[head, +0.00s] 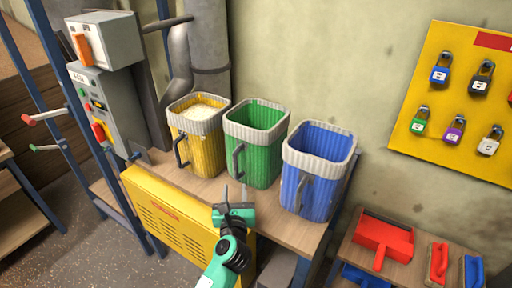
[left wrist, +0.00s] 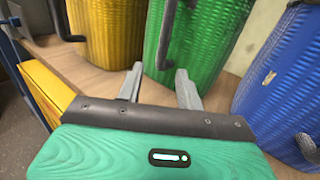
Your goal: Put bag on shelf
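Three ribbed, bag-like bins with pale rims and dark side handles stand upright in a row on a wooden shelf (head: 290,232). The yellow one (head: 207,152) at left is filled with pale material. The green one (head: 262,155) is in the middle and the blue one (head: 322,190) at right; both look empty. My left gripper (head: 235,192) is open and empty in front of the green bin, below its handle (head: 237,160). In the left wrist view its fingers (left wrist: 159,72) are apart, pointing toward the green bin (left wrist: 213,40). My right gripper is out of view.
A yellow vented cabinet (head: 175,217) sits below the shelf's front left. Grey control boxes (head: 100,75) and blue posts stand at left. A yellow padlock board (head: 425,130) hangs on the right wall. A red dustpan (head: 382,238) and brushes lie on a lower right bench.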

